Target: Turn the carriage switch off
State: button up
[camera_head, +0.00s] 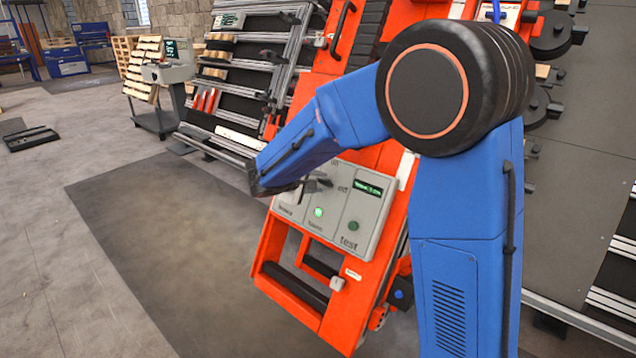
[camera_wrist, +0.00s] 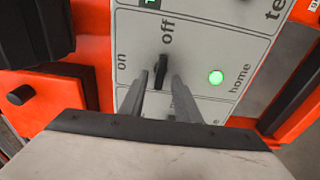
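The carriage switch (camera_wrist: 160,72) is a black lever on a light grey control panel (camera_wrist: 205,35). In the wrist view it stands under the "off" label and to the right of "on"; its long side points roughly toward "off". My gripper (camera_wrist: 160,80) has its two grey fingers apart, one on each side of the lever, with a thin gap seeming to show on both sides. In the head view my gripper (camera_head: 318,182) is at the upper left of the panel (camera_head: 362,215) and hides the switch.
A green lit lamp (camera_wrist: 216,77) by "home" sits right of the fingers. A dark "test" button (camera_head: 353,226) and a small display (camera_head: 368,187) are on the panel. The panel is on an orange frame (camera_head: 325,325) with black bars.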

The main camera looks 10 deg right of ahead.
jog(key=shift+s+r, duration=0.1)
jog(key=v, duration=1.7)
jog(key=shift+s, duration=0.1)
jog(key=s+d+f+m+g+y, duration=0.2)
jog(key=s+d+m+g+y, duration=0.15)
jog(key=s+d, duration=1.15)
jog(key=s+d+f+m+y, duration=0.2)
jog(key=s+f, duration=0.1)
jog(key=s, duration=0.6)
jog(key=s+d+f+m+y, duration=0.2)
jog(key=s+f+y, duration=0.1)
jog(key=s, duration=0.6)
jog(key=shift+s+y, duration=0.25)
jog(key=shift+y, duration=0.1)
